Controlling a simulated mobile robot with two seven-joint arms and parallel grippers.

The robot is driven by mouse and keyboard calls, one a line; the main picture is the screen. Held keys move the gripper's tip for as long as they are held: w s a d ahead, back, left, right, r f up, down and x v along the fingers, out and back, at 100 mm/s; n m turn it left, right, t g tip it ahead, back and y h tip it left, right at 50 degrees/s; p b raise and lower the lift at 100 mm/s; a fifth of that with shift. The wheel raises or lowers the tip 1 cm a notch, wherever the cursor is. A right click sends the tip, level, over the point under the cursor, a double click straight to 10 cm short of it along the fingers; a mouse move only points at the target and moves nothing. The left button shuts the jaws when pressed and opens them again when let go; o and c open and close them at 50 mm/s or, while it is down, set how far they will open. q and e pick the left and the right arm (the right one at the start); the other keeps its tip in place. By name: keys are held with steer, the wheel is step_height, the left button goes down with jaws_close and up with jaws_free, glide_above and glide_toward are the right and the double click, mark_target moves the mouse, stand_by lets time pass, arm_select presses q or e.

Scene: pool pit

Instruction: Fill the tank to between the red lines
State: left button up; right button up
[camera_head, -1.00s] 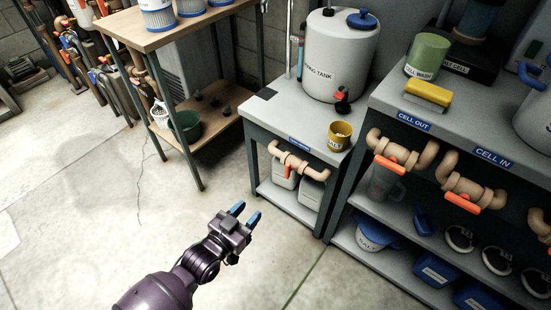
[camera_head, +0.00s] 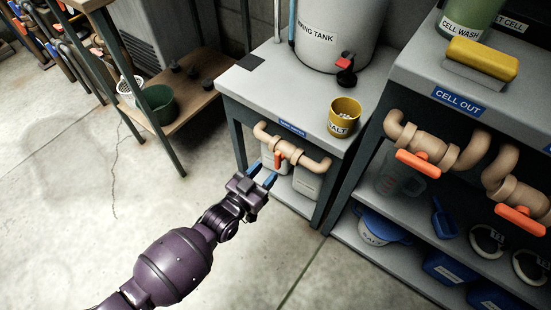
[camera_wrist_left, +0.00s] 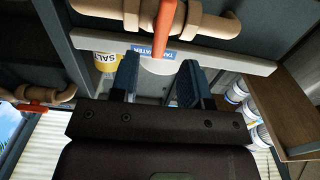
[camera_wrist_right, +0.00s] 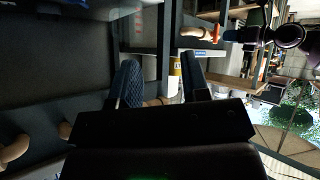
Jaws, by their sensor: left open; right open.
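The white tank (camera_head: 340,32) with a label ending in "KING TANK" stands on the small grey table, its top cut off; no red lines show. Below the table's blue label, a tan pipe (camera_head: 310,162) carries an orange valve handle (camera_head: 278,160) that hangs down across it. My left gripper (camera_head: 262,175) is open and empty, just in front of and below the handle in the head view. In the left wrist view the handle (camera_wrist_left: 165,28) lies ahead, between and beyond the fingertips (camera_wrist_left: 158,75). My right gripper (camera_wrist_right: 160,72) is open and empty, seen only in its wrist view.
A yellow salt pot (camera_head: 344,118) stands on the small table (camera_head: 262,92). At the right, a grey bench (camera_head: 420,72) has "CELL OUT" pipes with orange handles (camera_head: 418,164). A wooden shelf with a green pot (camera_head: 158,104) is at the left. Floor between is clear.

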mark_target(275, 160)
arm_select(q)
steer(key=b+x, duration=0.1)
steer(key=x, duration=0.3)
steer(key=shift+w+d+f, duration=0.15)
steer(key=shift+w, duration=0.05)
steer(key=shift+w+d, duration=0.2)
steer(key=shift+w, duration=0.15)
jaws_close()
steer(key=shift+w+a+n, duration=0.1)
steer(key=shift+n, duration=1.5)
jaws_free()
steer(key=shift+a, duration=0.1)
